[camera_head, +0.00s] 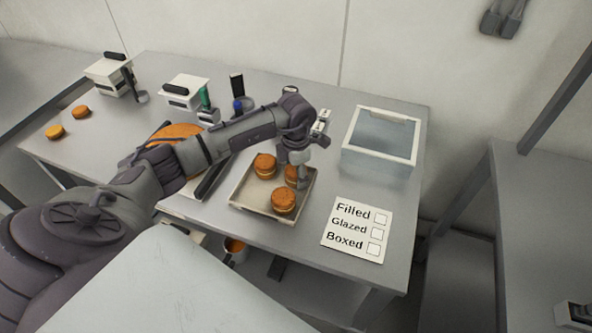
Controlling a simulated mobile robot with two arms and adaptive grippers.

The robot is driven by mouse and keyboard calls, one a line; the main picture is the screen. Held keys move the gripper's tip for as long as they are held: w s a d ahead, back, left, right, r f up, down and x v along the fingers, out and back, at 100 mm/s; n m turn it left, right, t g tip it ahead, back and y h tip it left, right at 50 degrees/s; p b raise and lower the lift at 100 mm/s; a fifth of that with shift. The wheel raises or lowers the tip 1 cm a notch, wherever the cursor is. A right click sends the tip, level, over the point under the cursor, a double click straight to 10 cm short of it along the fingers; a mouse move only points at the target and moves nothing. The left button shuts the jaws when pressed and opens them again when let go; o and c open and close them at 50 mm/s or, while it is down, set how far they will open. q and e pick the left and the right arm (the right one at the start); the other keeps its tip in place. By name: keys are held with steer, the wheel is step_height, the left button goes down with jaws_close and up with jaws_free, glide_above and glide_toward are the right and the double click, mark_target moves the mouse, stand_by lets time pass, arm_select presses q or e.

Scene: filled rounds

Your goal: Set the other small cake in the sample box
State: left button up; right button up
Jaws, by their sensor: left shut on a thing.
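My left gripper (299,182) reaches down over a shallow tray (243,205) and is shut on a small brown filled cake (290,176), partly hidden by the fingers. I cannot tell whether this cake touches the tray. Two more small filled cakes are in the tray, one at its back left (265,166) and one at its front (284,200). The sample box (352,155), clear with a white rim, stands to the right of the tray at the back of the table. I see no cake in it. My right gripper is out of view.
A card (343,243) reading Filled, Glazed, Boxed has empty squares. Two orange rounds (81,112) (55,131) lie at the far left. White lidded containers (185,89) stand along the back. A larger orange thing (178,130) is partly behind my arm.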

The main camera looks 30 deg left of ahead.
arm_select(q)
steer(key=shift+f, duration=0.15)
steer(key=o, duration=0.4)
steer(key=shift+o, duration=0.4)
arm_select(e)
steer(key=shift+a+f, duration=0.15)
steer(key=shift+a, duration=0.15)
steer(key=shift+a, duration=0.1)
